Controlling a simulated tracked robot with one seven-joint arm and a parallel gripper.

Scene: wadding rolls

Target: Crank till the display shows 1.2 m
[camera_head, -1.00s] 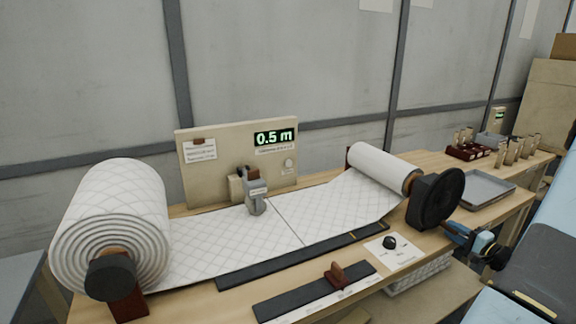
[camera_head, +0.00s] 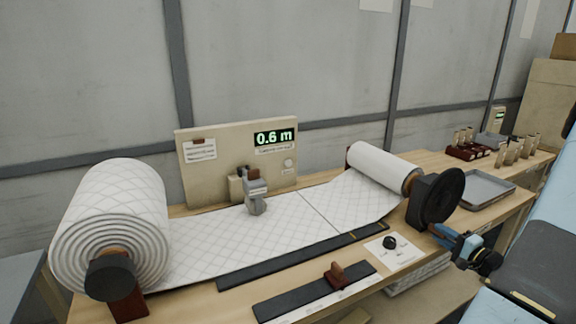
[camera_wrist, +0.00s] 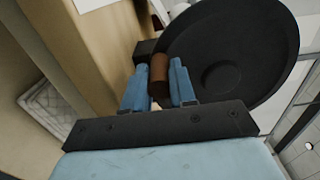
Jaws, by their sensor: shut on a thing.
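The display (camera_head: 274,138) on the beige board reads 0.6 m in green. White quilted wadding (camera_head: 240,228) runs from the large roll (camera_head: 115,225) at the left to the smaller roll (camera_head: 376,165) at the right. A black crank wheel (camera_head: 438,197) stands at the small roll's near end. My gripper (camera_head: 436,230) is at the wheel's lower edge. In the wrist view my blue fingers (camera_wrist: 159,84) are shut on the wheel's brown handle (camera_wrist: 159,72), beside the black disc (camera_wrist: 228,50).
A measuring head (camera_head: 256,195) rests over the wadding. A black rail with a brown slider (camera_head: 336,275) and a black knob (camera_head: 390,242) lie in front. A grey tray (camera_head: 480,188) and several wooden pieces stand at the right.

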